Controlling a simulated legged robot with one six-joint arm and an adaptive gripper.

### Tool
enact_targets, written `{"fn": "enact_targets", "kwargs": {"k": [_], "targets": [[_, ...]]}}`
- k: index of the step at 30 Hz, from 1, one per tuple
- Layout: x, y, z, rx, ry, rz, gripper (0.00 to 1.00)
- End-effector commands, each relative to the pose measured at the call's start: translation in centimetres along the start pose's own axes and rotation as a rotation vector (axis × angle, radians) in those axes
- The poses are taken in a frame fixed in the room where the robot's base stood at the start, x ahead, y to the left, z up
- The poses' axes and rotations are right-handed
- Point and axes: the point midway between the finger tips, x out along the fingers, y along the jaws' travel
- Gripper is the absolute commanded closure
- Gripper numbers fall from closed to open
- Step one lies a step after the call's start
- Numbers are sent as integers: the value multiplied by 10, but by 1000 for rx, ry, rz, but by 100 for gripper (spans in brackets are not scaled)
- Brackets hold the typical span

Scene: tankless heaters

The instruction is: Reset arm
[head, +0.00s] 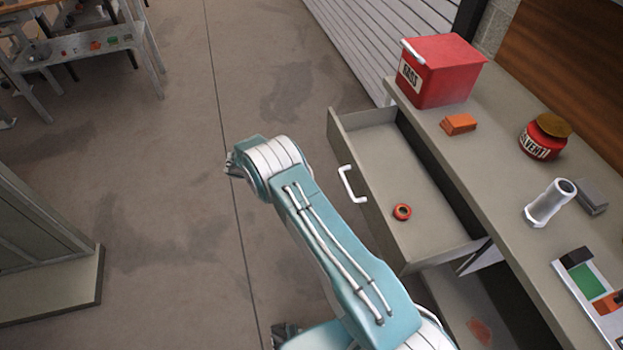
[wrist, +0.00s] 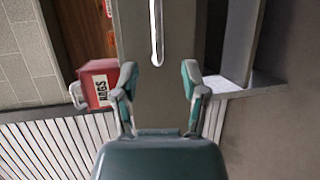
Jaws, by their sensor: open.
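My arm, teal and white, reaches up from the bottom of the head view, left of an open drawer. In the wrist view my gripper (wrist: 158,100) is open, with its two teal fingers apart and nothing between them. In the head view the gripper end is mostly hidden behind the arm's joint. The open drawer (head: 385,150) has a white handle (head: 350,184), just right of my arm. The handle also shows in the wrist view (wrist: 156,35), beyond the fingertips and apart from them. An orange ring (head: 402,212) lies inside the drawer.
The grey counter (head: 490,165) holds a red rags box (head: 440,72), an orange block (head: 458,124), a red solvent jar (head: 543,137) and a white cylinder (head: 549,203). A workbench (head: 75,45) stands at the upper left, a grey cabinet (head: 45,250) at the left. The floor (head: 160,180) between is clear.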

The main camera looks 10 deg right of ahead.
Motion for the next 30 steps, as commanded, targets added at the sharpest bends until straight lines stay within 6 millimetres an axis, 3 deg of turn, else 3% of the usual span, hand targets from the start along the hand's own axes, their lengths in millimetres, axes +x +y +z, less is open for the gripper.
{"fn": "enact_targets", "kwargs": {"k": [14,17,22,30], "targets": [[0,5,0,-1,-2,-11,43],[-1,24,-2,-12,-11,-59,43],[0,75,2,-52,-28,-203,43],[7,152,23,-103,-22,-442,43]]}}
